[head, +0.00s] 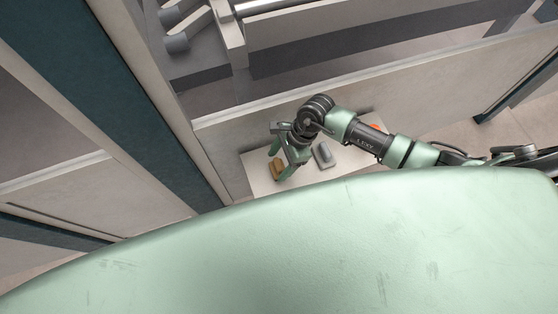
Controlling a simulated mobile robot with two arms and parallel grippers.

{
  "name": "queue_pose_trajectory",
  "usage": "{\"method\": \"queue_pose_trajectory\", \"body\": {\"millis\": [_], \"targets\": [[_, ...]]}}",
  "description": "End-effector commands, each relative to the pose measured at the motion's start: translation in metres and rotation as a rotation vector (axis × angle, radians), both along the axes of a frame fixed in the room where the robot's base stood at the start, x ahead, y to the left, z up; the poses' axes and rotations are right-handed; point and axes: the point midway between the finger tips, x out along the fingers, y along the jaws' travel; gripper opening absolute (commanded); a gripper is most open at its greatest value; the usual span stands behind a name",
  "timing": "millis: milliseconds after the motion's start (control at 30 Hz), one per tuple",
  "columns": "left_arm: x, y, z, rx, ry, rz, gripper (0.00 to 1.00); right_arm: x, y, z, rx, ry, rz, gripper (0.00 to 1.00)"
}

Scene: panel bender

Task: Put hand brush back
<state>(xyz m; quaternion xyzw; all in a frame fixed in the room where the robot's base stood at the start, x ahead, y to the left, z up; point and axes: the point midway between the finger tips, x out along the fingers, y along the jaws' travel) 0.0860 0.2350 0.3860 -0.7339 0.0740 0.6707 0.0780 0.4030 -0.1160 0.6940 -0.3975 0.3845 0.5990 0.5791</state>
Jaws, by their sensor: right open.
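My right gripper (281,163) reaches in from the right over a pale shelf and is open. Its green fingers point down towards a small tan-brown object (276,168), which may be the hand brush; its bristles cannot be made out. The fingers partly cover this object, and I cannot tell if they touch it. My left gripper is not in view.
A grey rounded object (324,155) lies on the pale shelf (258,160) just right of the gripper. A beige machine panel (250,119) rises behind the shelf. A dark teal post (130,100) stands at left.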

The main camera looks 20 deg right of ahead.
Motion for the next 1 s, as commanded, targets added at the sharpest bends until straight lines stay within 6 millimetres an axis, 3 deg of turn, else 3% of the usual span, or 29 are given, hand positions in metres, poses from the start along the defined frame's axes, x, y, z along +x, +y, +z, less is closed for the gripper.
{"method": "queue_pose_trajectory", "body": {"millis": [400,600,1000], "targets": [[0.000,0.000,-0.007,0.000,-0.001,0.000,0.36,0.003,-0.033,0.074,-0.003,-0.006,0.001,0.67],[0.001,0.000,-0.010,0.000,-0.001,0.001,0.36,0.002,-0.043,0.100,-0.002,-0.004,0.001,0.67],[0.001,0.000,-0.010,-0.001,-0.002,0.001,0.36,0.002,-0.046,0.108,-0.001,-0.001,0.000,0.67]]}}
